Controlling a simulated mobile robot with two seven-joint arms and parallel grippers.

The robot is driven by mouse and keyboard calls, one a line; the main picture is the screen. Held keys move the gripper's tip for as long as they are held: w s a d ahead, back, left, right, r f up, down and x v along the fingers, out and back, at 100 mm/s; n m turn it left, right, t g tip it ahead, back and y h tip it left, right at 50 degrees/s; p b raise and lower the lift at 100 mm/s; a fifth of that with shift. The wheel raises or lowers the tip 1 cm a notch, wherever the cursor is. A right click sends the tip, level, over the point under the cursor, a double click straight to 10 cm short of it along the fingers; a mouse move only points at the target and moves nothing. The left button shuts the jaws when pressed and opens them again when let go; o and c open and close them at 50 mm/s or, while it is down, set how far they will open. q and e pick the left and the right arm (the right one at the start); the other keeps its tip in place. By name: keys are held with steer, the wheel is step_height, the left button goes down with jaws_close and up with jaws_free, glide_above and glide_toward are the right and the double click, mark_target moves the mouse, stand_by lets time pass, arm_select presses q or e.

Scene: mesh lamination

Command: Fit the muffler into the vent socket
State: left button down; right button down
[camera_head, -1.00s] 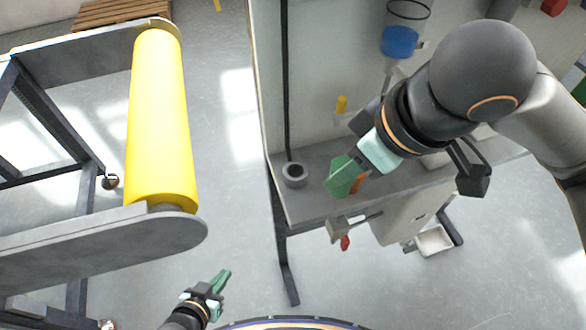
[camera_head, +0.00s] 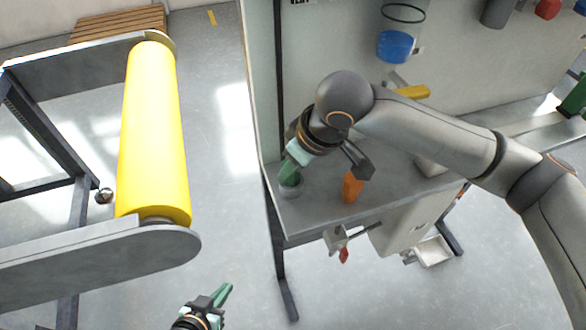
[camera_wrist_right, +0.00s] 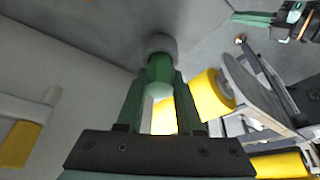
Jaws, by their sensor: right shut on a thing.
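My right gripper (camera_head: 289,176) points down at the grey vent socket (camera_head: 291,192) near the left end of the grey bench. In the right wrist view, it is shut on the muffler (camera_wrist_right: 158,78), a green cylinder with a rounded near end. The muffler's far end meets the grey ring of the socket (camera_wrist_right: 160,43); how deep it sits cannot be told. In the head view the fingers hide the muffler and the socket's opening. My left gripper (camera_head: 221,296) is low in the picture, over the floor, away from the bench; its jaw gap is unclear.
An orange object (camera_head: 352,187) stands on the bench (camera_head: 315,215), right of the socket. A blue cup (camera_head: 394,46) and a yellow-ended handle (camera_head: 413,92) are at the panel behind. A large yellow roll (camera_head: 155,135) on a frame stands left, across open floor.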

steer(key=shift+f, duration=0.4)
steer(key=shift+f, duration=0.1)
